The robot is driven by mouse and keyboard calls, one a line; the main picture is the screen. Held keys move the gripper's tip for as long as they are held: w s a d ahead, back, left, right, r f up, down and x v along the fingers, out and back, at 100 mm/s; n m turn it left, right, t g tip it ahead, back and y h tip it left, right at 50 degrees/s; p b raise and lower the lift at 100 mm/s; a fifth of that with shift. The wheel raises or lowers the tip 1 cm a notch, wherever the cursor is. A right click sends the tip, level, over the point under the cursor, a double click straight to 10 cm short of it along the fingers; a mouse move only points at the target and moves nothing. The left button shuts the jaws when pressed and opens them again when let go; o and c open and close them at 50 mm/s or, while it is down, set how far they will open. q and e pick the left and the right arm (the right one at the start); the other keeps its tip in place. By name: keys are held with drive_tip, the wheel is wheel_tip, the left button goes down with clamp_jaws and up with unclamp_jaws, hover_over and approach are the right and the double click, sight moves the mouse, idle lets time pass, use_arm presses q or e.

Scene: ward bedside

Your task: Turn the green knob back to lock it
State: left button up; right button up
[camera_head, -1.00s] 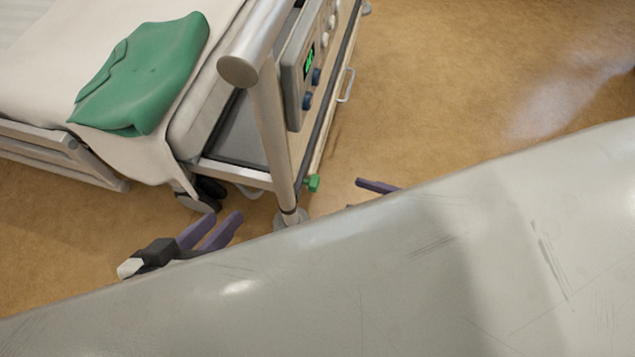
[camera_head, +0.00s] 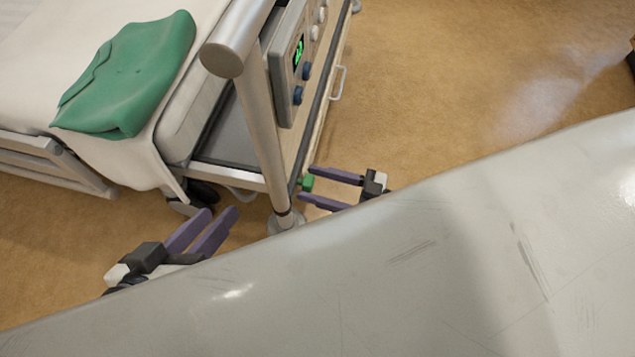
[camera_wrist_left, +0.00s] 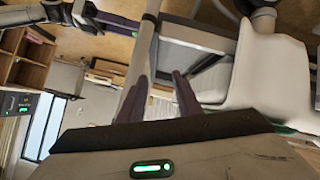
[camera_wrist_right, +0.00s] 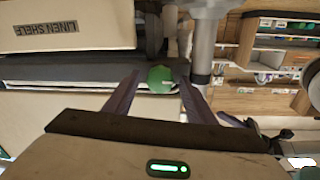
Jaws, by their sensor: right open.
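The small green knob (camera_head: 307,182) sits low on the end of the cart, beside its metal post. It also shows in the right wrist view (camera_wrist_right: 160,80), between the finger ends. My right gripper (camera_head: 309,184) is open, with one purple finger on each side of the knob at the tips. I see no clear contact with the knob. My left gripper (camera_head: 221,215) is open and empty, left of the post. Its fingers also show apart in the left wrist view (camera_wrist_left: 159,78).
The metal post (camera_head: 262,130) stands just left of the knob. A control panel (camera_head: 290,70) with blue dials is above it. A bed with a green cloth (camera_head: 130,75) is at left. A large grey surface (camera_head: 400,270) hides much of both arms. Floor at right is clear.

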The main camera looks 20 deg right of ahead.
drive_tip(key=c, duration=1)
